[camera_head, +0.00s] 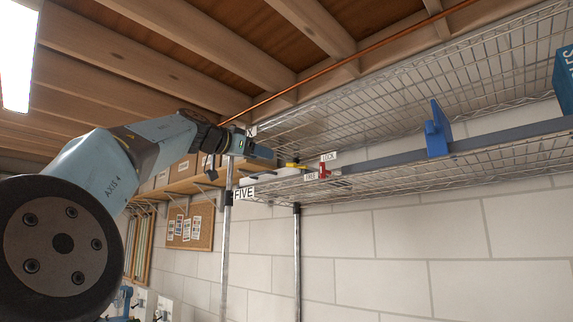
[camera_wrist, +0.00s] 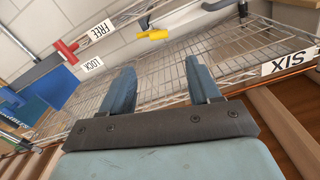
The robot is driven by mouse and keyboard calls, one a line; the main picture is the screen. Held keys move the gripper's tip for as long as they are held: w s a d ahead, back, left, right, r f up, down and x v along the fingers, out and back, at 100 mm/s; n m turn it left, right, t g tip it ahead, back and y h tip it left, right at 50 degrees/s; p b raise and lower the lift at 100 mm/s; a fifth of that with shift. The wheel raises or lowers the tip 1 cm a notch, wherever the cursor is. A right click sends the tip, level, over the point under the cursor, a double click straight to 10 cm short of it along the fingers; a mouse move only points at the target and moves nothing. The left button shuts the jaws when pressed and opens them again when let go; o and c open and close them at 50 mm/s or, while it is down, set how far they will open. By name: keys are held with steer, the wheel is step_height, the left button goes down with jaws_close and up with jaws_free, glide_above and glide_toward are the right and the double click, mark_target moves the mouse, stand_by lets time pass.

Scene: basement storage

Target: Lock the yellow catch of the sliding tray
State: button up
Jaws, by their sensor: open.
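I cannot tell which label the catch lines up with. My gripper (camera_head: 272,153) is just left of the catch and slightly above it. In the wrist view my gripper (camera_wrist: 161,63) has its two blue fingers spread, with nothing between them, apart from the catch.
A wire shelf (camera_head: 400,80) is overhead; its SIX sign (camera_wrist: 289,61) shows in the wrist view. The lower shelf bears a FIVE sign (camera_head: 244,193). A blue upright piece (camera_head: 437,130) stands on the rail. A steel post (camera_head: 226,240) is below my gripper.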

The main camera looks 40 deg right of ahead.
mark_target(297, 166)
steer(key=w+d, duration=0.1)
steer(key=d, duration=1.1)
steer(key=shift+d, duration=0.3)
